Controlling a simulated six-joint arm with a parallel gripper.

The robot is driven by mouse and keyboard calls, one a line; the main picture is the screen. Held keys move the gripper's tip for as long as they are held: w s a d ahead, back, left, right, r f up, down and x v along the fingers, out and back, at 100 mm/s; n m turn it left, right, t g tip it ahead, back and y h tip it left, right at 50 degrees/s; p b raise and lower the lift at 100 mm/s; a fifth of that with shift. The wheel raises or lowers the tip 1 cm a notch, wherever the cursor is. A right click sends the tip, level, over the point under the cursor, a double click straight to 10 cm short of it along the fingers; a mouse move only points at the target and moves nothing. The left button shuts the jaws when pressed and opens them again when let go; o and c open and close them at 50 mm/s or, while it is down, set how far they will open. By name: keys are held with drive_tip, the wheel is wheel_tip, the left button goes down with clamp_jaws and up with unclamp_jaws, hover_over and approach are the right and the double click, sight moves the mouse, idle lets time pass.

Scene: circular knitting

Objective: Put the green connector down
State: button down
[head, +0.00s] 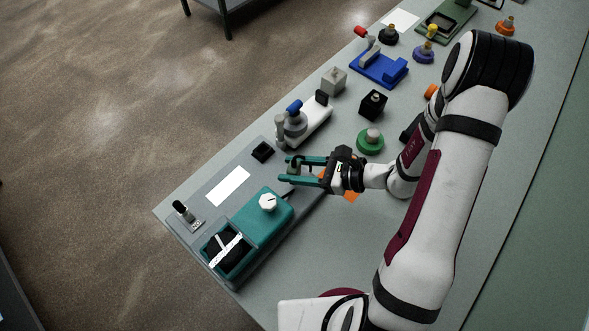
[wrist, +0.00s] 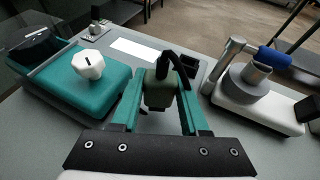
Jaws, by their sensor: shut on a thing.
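My gripper (head: 291,169) has teal fingers and is shut on the dark green connector (wrist: 159,92), which sits between the fingertips. In the wrist view my gripper (wrist: 160,100) clasps the connector from both sides, and a black cable curves up from behind it. In the head view the connector (head: 293,166) shows only as a small dark piece, partly hidden by the fingers. It appears to be above the grey panel, but I cannot tell whether it touches the surface. A small black square holder (head: 262,151) is on the panel just beyond my gripper.
A teal machine with a white knob (head: 267,203) stands left of my gripper. A white device with a blue-tipped lever (head: 305,122) stands behind it. A white label (head: 228,186) lies on the panel. A green round piece (head: 369,143) and a black cube (head: 373,103) stand on the right.

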drive_tip(key=shift+f, duration=0.7)
drive_tip(key=shift+f, duration=0.1)
drive_tip(key=shift+c, duration=2.1)
unclamp_jaws()
